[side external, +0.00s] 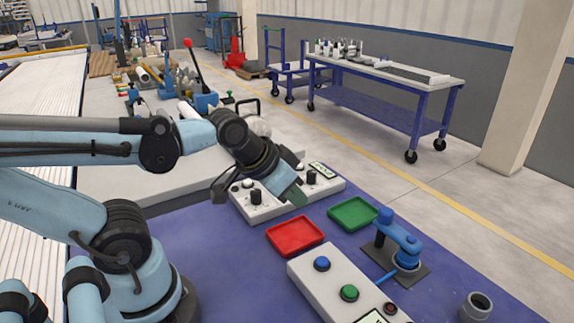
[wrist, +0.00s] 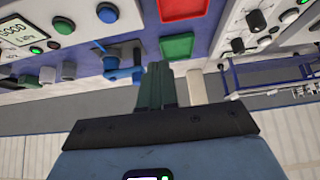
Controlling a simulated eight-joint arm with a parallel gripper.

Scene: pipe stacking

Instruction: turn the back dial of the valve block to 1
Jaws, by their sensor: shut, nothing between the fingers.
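The valve block is a pale panel (side external: 262,212) behind the red tray in the side view, with black dials (side external: 256,197) (side external: 311,178) and a small display (side external: 322,170). I cannot read the dials' settings. My gripper (side external: 297,198) is over the block's front edge in this view, between the two dials, and hides part of the panel. In the wrist view the block (wrist: 284,42) is at the upper right, with dials (wrist: 256,20) (wrist: 237,45) to the right of my gripper (wrist: 158,68). My fingers are shut and empty, apart from both dials.
A red tray (side external: 295,236) and a green tray (side external: 353,213) lie in front of the block. A blue clamp-like fixture (side external: 400,243), a button box (side external: 335,288) and a grey cup (side external: 476,306) stand nearer the camera. Blue mat around them is partly clear.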

